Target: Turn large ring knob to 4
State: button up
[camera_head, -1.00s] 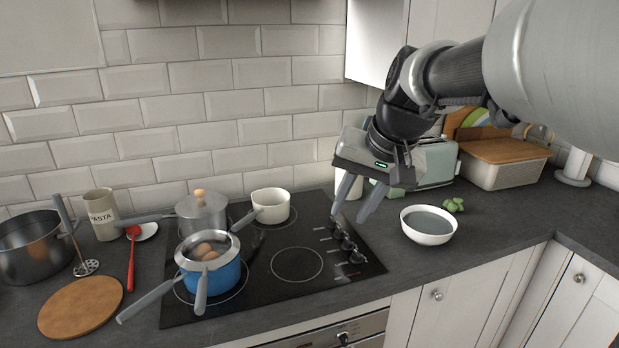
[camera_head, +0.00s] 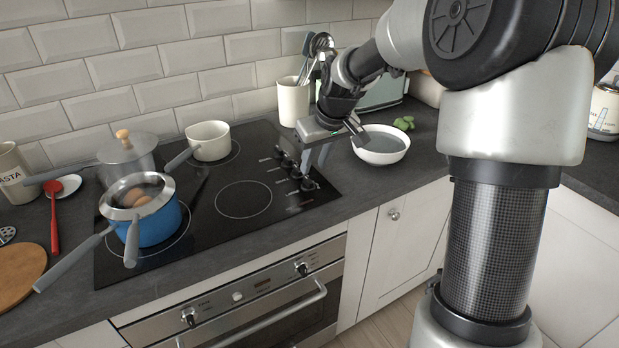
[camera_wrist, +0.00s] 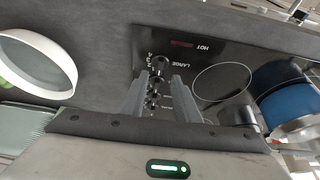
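The black hob (camera_head: 215,215) has a row of several dark knobs along its right side, also in the wrist view. The front knob (camera_head: 308,184), which I take for the large ring knob, stands nearest the front edge; in the wrist view (camera_wrist: 160,64) it is the farthest, near the printed word LARGE. Its exact setting is too small to read. The large ring (camera_head: 243,198) is bare. My gripper (camera_head: 315,162) is above the knob row, pointing down. In the wrist view its two fingers (camera_wrist: 158,82) are apart, one each side of the row, holding nothing.
A white bowl (camera_head: 381,146) stands just right of my gripper. A utensil pot (camera_head: 293,101) is behind it. A blue pan with eggs (camera_head: 152,222), a lidded grey pot (camera_head: 128,158) and a white pan (camera_head: 209,141) are on the hob's left and back.

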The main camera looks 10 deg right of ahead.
aim_at(308, 180)
jog(key=x, duration=0.6)
jog(key=shift+w+f+b, duration=0.2)
jog(key=shift+f+b, duration=0.05)
jog(key=shift+b, duration=0.15)
grip_shut()
